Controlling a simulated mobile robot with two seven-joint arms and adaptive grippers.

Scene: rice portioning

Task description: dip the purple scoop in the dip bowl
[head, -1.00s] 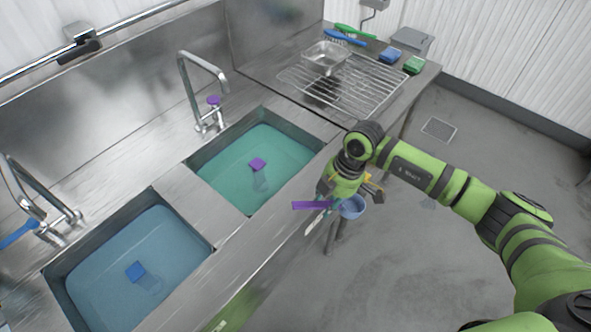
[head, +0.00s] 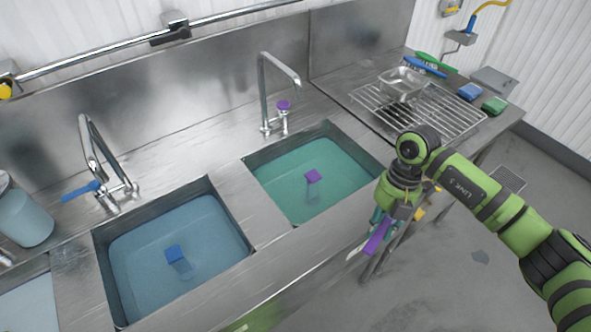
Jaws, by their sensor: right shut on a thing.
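My right gripper (head: 381,217) hangs in front of the sink counter's front edge, at the right of the teal basin. It is shut on the purple scoop (head: 377,237), whose purple handle shows below the fingers and slants down to the left. The scoop's other end is hidden behind the gripper. No bowl is clearly recognisable as the dip bowl. A translucent container (head: 26,217) with bluish contents stands at the far left, well away from the scoop. My left gripper is not in view.
The steel counter (head: 250,208) holds a teal-filled basin (head: 290,205) and a blue-filled basin (head: 140,285), each with a small block in it. Taps rise behind both. A wire rack (head: 440,118) with a metal pan (head: 403,82) is at the back right.

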